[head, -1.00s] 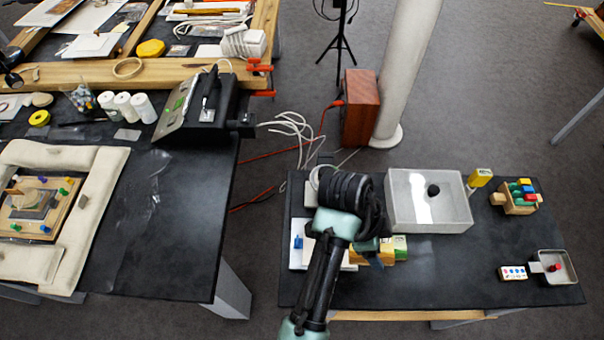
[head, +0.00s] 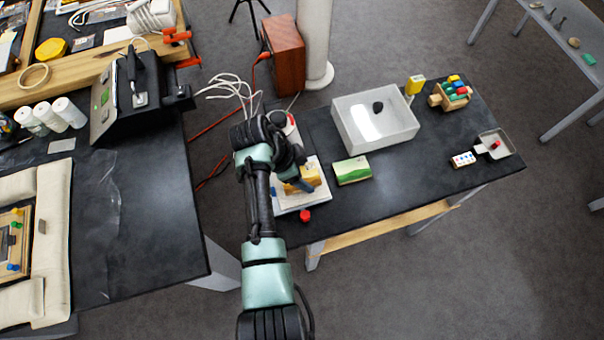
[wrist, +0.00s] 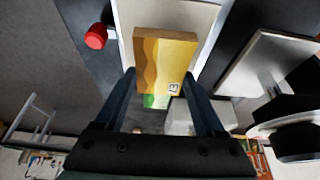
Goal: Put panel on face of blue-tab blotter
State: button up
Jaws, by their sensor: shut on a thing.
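My gripper (wrist: 160,78) is shut on a yellow-and-orange panel (wrist: 165,60), which sits between the fingers in the wrist view. In the head view the panel (head: 308,178) is partly covered by my gripper (head: 302,186). It is over a white blotter (head: 312,199) at the left end of the right-hand table; I cannot tell whether it touches. A small blue patch (head: 275,193), perhaps the tab, shows at the blotter's left side, mostly behind my arm. The wrist view shows white board (wrist: 190,14) behind the panel.
A green painted panel (head: 352,170) lies just right of the blotter. A red knob-like piece (head: 305,215) is at its front edge. A white tray (head: 345,130) with a dark lump stands behind. The table's middle front is clear.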

jog(key=shift+f, duration=0.95)
jog(key=shift+f, duration=0.1)
jog(key=o, duration=1.3)
jog(key=shift+o, duration=0.2)
